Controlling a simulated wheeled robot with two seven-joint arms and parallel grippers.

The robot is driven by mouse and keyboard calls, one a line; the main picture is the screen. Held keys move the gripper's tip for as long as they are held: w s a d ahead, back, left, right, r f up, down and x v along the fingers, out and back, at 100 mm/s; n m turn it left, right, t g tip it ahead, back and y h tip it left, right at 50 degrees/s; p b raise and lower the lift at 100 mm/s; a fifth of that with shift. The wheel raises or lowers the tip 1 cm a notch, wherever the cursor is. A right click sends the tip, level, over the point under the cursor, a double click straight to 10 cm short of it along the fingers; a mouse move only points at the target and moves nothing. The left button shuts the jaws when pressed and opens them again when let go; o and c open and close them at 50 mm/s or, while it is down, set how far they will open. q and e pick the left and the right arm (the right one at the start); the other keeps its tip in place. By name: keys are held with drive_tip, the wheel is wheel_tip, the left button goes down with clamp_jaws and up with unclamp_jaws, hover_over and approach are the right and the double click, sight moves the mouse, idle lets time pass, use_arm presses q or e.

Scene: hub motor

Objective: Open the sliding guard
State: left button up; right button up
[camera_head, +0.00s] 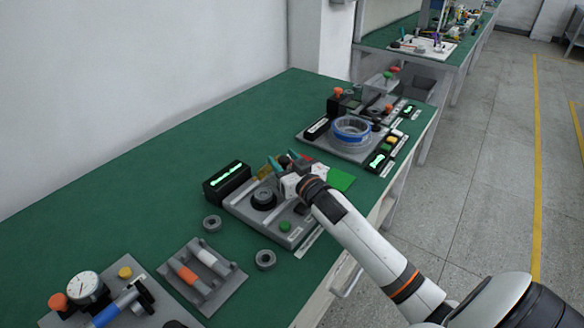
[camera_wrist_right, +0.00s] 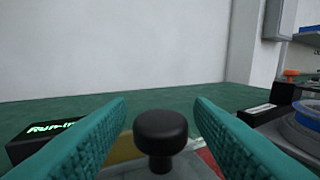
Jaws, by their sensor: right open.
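My right gripper (camera_head: 284,161) is over the back part of a grey fixture (camera_head: 243,207) on the green bench. In the right wrist view its two teal fingers (camera_wrist_right: 160,108) are open, one on each side of a black mushroom-shaped knob (camera_wrist_right: 161,135). The knob stands upright between them, with visible gaps to both fingers. A yellowish plate (camera_wrist_right: 122,149) lies behind the knob at left; it also shows in the head view (camera_head: 264,172). I cannot tell surely which part is the sliding guard. The gripper hides much of this area. My left gripper is not in view.
A black display box (camera_head: 227,181) with green lettering stands at the fixture's left. A round black part (camera_head: 263,198) and a green button (camera_head: 285,226) are on the fixture. Grey rings (camera_head: 265,260) lie in front. Another station with a blue ring (camera_head: 351,128) stands behind.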

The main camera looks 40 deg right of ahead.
drive_tip(key=s, duration=1.1)
drive_tip(key=shift+s+a, duration=0.3)
drive_tip(key=shift+s, duration=0.05)
drive_tip(key=shift+f, duration=0.1)
